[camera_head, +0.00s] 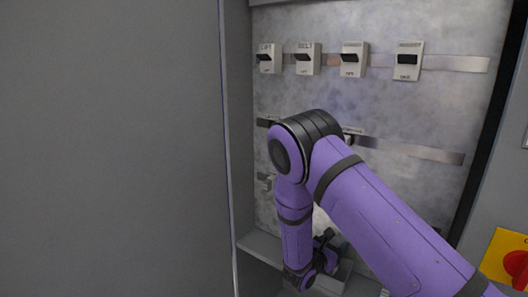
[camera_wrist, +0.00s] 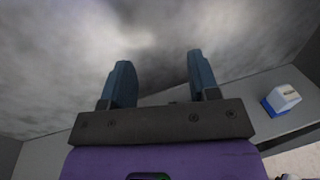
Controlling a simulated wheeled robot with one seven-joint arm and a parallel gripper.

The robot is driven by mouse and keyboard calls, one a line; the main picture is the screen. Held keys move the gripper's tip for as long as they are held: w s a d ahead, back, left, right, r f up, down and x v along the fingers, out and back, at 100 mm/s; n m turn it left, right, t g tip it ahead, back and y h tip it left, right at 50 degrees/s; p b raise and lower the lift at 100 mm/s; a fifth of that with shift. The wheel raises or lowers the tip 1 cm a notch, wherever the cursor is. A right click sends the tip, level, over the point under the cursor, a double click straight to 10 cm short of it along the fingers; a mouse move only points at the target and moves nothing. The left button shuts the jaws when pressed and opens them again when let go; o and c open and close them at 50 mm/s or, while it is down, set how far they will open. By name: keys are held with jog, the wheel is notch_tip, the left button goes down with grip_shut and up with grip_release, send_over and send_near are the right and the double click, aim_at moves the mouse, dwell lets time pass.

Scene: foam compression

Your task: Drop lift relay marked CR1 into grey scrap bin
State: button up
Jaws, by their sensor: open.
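My gripper (camera_wrist: 159,72) is open, with nothing between its two blue fingers, and it faces a blurred grey metal surface. In the head view my gripper (camera_head: 328,240) is low in the cabinet, near the ledge and partly hidden by my arm. A small white block with a blue base (camera_wrist: 284,98) lies on a grey ledge to the right of the fingers in the wrist view, apart from them. I cannot read any marking on it, so I cannot tell whether it is the CR1 relay. I cannot make out the grey scrap bin in either view.
Several switches, one labelled LIFT (camera_head: 270,58), line the upper rail of the metal back panel (camera_head: 420,105). My arm hides much of the lower rail (camera_head: 420,150). A grey wall (camera_head: 110,150) closes the left side.

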jog(key=v, duration=1)
jog(key=shift+s+a, duration=0.3)
jog(key=s+d+r+m+g+y, duration=0.1)
jog(key=s+d+r+m+g, duration=0.3)
jog(key=r, duration=0.3)
jog(key=s+d+r+m+g, duration=0.2)
jog(key=d+r+m+g, duration=0.25)
jog(key=r, duration=0.25)
jog(key=s+d+r+m+g+y, duration=0.1)
jog(key=s+d+r+m+g, duration=0.15)
jog(key=d+r+m, duration=0.35)
jog(key=s+r+m+t+y, duration=0.2)
jog(key=s+r+m+y, duration=0.3)
jog(key=s+r, duration=0.3)
jog(key=s+d+r+m+t+y, duration=0.1)
jog(key=s+r+m+y, duration=0.5)
jog(key=s, duration=0.7)
notch_tip(320, 180, up, 3)
jog(key=shift+f+m+t, duration=0.2)
jog(key=shift+m+t, duration=0.15)
jog(key=shift+t, duration=0.35)
